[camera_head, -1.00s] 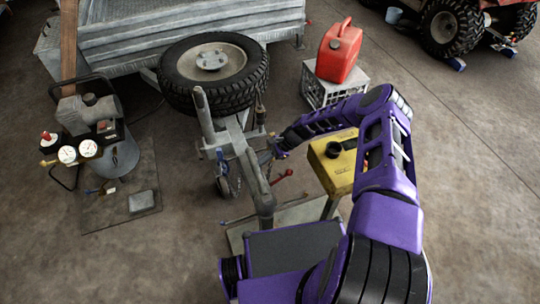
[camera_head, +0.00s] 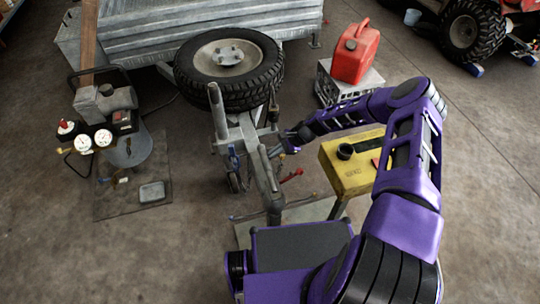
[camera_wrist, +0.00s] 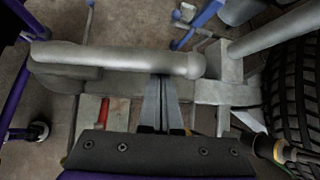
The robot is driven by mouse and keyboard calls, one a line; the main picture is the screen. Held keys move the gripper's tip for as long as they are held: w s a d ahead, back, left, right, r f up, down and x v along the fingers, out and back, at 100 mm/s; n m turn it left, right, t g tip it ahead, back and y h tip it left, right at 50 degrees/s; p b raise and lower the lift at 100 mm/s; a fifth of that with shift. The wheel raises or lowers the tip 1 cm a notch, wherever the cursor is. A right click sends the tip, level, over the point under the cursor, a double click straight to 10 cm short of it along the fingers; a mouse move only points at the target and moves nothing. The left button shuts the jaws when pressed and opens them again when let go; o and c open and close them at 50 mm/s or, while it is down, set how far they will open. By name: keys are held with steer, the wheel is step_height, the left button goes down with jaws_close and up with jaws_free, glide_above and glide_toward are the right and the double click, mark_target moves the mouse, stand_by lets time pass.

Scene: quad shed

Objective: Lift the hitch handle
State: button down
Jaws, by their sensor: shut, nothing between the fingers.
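The hitch handle, a rounded grey metal bar (camera_wrist: 115,58), lies across the upper part of the wrist view. In the head view the hitch (camera_head: 270,185) is at the front end of the trailer's drawbar, left of my gripper. My gripper (camera_wrist: 162,82) is shut with nothing between its fingers. Its fingertips meet the bar's lower edge in the wrist view, and their very ends seem hidden behind it. I cannot tell whether they touch it. In the head view my gripper (camera_head: 283,148) is small and close beside the hitch.
A spare tyre (camera_head: 232,95) lies behind the hitch. A yellow box (camera_head: 348,180) stands just right of it, below my forearm. A red fuel can (camera_head: 357,55) sits on a crate (camera_head: 330,88). A compressor (camera_head: 120,150) stands left. Floor between compressor and hitch is mostly clear.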

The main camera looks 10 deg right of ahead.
steer(key=shift+s+r+t+p, duration=0.2)
steer(key=shift+r+t+p, duration=0.15)
steer(key=shift+r, duration=0.5)
steer(key=s+r+n+t+y+p, duration=0.1)
steer(key=s+r+t+p, duration=0.1)
steer(key=s+r, duration=0.2)
step_height(320, 180, up, 3)
steer(key=shift+s+d+f+p, duration=0.2)
steer(key=shift+s+d+p, duration=0.1)
steer(key=shift+d+p, duration=0.1)
steer(key=shift+s+a, duration=0.1)
steer(key=shift+s, duration=0.05)
